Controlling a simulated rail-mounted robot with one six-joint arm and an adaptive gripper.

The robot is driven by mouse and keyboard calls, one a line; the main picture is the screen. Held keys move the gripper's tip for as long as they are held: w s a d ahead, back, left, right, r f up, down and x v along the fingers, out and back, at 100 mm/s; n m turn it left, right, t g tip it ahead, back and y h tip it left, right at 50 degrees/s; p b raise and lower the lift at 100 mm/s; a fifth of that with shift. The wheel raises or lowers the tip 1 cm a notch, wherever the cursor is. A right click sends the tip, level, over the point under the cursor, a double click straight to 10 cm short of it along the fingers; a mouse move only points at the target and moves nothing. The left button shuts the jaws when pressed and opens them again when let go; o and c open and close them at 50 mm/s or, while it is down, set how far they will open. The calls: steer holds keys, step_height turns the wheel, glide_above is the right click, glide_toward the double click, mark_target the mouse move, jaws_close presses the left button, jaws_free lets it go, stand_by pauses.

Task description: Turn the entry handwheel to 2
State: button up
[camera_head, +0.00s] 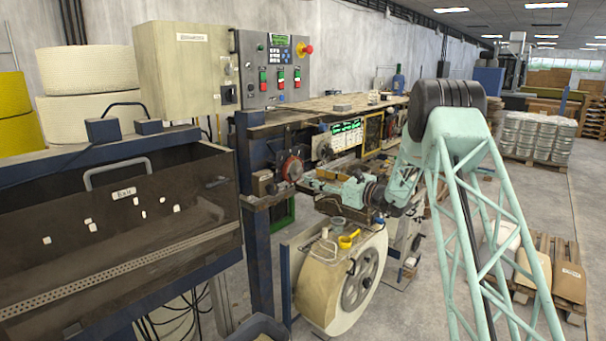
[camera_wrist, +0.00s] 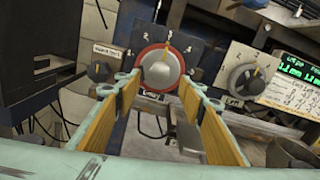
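The entry handwheel (camera_wrist: 160,72) has a red rim and a silver hub. It faces me in the wrist view, on a dark plate with numbers around its top. A yellow mark at its top points up, seemingly near the 3. The 2 stands to the left of that mark and the 4 to the right. In the head view the handwheel (camera_head: 292,168) shows as a red disc. My gripper (camera_wrist: 161,90) is open, its two yellow-padded fingers on either side of the handwheel's lower part in the picture. I see no clear contact. In the head view my gripper (camera_head: 312,182) is just right of it.
A small black knob (camera_wrist: 98,71) is left of the handwheel and a larger grey dial (camera_wrist: 243,80) is right. A green-lit display (camera_wrist: 290,70) is at the far right. A large cream roll (camera_head: 330,285) stands below my arm in the head view.

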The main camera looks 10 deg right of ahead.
mark_target(301, 172)
steer(key=shift+x, duration=3.6)
steer(key=shift+c, duration=0.5)
steer(key=c, duration=0.7)
